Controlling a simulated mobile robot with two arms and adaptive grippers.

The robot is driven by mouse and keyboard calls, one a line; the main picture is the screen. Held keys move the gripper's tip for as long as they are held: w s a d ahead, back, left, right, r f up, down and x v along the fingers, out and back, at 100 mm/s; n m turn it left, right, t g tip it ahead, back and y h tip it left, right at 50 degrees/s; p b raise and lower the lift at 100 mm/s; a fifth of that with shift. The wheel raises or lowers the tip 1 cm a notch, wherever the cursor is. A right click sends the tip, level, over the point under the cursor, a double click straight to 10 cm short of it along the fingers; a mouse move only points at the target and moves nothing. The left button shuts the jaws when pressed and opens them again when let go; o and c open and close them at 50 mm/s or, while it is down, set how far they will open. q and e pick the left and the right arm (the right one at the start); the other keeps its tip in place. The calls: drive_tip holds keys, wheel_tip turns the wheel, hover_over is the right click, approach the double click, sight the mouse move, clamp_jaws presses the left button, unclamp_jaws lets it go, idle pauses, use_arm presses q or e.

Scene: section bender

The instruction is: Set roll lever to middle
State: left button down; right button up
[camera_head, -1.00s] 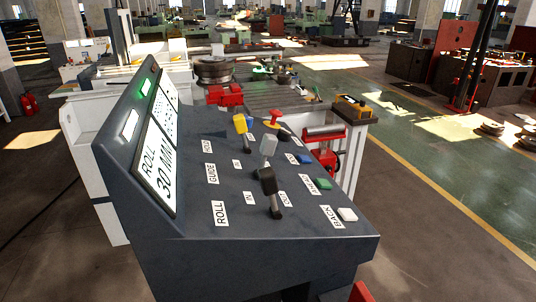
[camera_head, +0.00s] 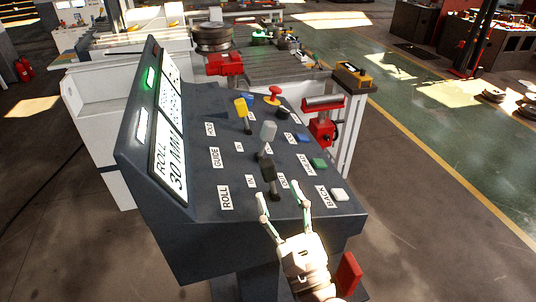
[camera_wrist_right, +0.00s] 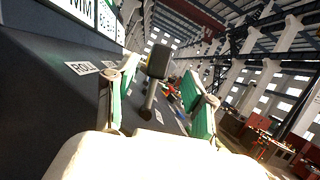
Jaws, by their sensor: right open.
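The roll lever, with a black block handle (camera_head: 268,170), stands on the dark sloped control panel (camera_head: 240,208) in the row of the ROLL label (camera_head: 225,197). Its handle leans slightly left of its base in the head view. My right gripper (camera_head: 279,190) is open, with its fingers at the lever's near side, one to each side of it. In the right wrist view the black handle (camera_wrist_right: 158,62) shows between the two green-padded fingers (camera_wrist_right: 160,93), with gaps on both sides. I see no contact. My left gripper is not in view.
A grey guide lever (camera_head: 268,131) and a yellow lever (camera_head: 241,107) stand just behind the roll lever. A white button (camera_head: 339,194), a green button (camera_head: 319,163) and a red mushroom button (camera_head: 273,92) are on the panel. A raised display (camera_head: 168,165) borders the left.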

sight(270, 175)
drive_tip(key=p+x, duration=0.2)
drive_tip(key=x, duration=0.4)
drive_tip(key=shift+w+a+r, duration=0.1)
drive_tip(key=shift+w, duration=0.15)
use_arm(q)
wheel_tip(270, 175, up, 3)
use_arm(e)
clamp_jaws()
